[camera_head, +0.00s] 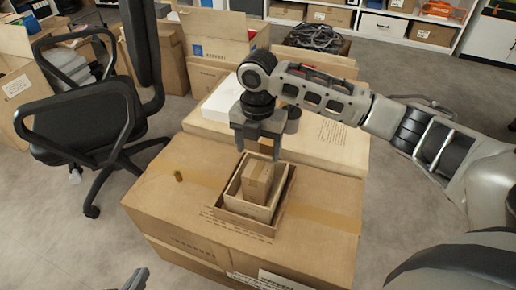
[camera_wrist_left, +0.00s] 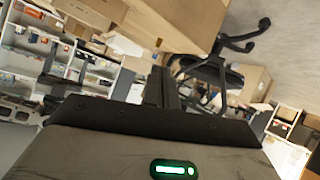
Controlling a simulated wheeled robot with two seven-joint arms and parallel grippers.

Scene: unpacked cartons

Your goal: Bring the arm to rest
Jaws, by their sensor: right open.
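My right gripper (camera_head: 260,152) comes in from the right, points down and is open and empty. It hangs above the back edge of nested open boxes on a large carton (camera_head: 165,205). A small closed carton (camera_head: 257,180) sits inside the inner open box (camera_head: 258,210), which sits inside a larger open box (camera_head: 233,207). I see no contact between the gripper and these. My left gripper (camera_head: 137,279) shows only as a grey tip at the bottom edge of the head view. In the left wrist view its fingers (camera_wrist_left: 162,87) lie together with nothing between them.
A black office chair (camera_head: 85,125) stands to the left of the large carton. Another carton with a white box (camera_head: 217,105) on it stands behind. An open carton (camera_head: 215,45) and shelves (camera_head: 395,28) are at the back. Grey floor (camera_head: 400,190) is free at the right.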

